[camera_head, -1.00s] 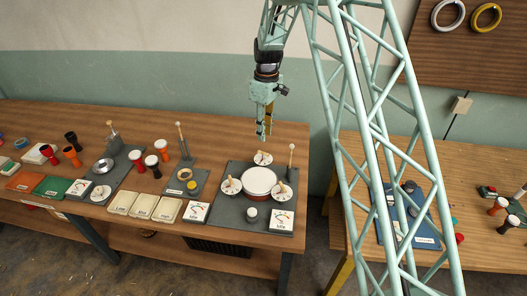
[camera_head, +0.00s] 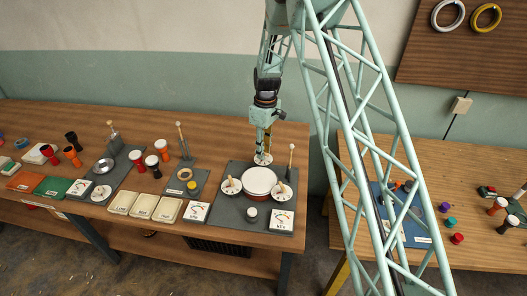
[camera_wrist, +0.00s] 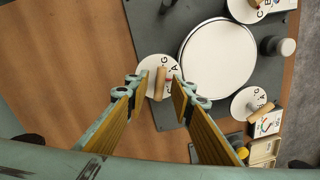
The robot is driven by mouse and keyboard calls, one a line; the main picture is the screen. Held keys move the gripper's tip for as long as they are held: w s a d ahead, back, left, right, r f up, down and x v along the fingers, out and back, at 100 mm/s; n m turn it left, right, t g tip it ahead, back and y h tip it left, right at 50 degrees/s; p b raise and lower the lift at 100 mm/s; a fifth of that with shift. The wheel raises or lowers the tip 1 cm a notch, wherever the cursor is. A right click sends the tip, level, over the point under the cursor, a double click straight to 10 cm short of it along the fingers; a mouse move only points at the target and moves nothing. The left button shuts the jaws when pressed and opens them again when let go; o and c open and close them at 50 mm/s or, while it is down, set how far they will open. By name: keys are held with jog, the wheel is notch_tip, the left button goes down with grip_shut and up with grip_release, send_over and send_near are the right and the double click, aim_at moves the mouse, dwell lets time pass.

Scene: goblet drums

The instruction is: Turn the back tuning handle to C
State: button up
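The back tuning handle (camera_wrist: 160,80) is a wooden bar on a round white dial (camera_wrist: 146,68) behind the drum. Letters show on the dial's drum side, G and A among them; which one the handle points at I cannot tell. My gripper (camera_wrist: 158,92) is open, with one fingertip on either side of the handle, apart from it as far as I can see. In the head view my gripper (camera_head: 263,152) is directly over the back dial (camera_head: 263,159) and partly hides it. The white drum (camera_wrist: 218,60) is beside the dial.
Two more dials with handles, the left one (camera_head: 229,186) and the right one (camera_head: 282,190), flank the drum. An upright mallet-like post (camera_head: 291,160) stands close to the right of my gripper. A meter (camera_head: 281,220) is at the front right. Bare wood (camera_wrist: 70,60) lies behind the board.

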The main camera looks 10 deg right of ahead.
jog(key=shift+c, duration=0.7)
grip_shut()
jog(key=shift+m+b, duration=0.35)
jog(key=shift+m, duration=0.15)
jog(key=m+b, duration=0.1)
jog(key=m, duration=0.2)
jog(key=shift+f, duration=0.1)
jog(key=shift+m+b, duration=0.75)
jog(key=shift+m, duration=1.15)
jog(key=shift+t, duration=0.3)
jog(key=shift+o, duration=0.7)
grip_release()
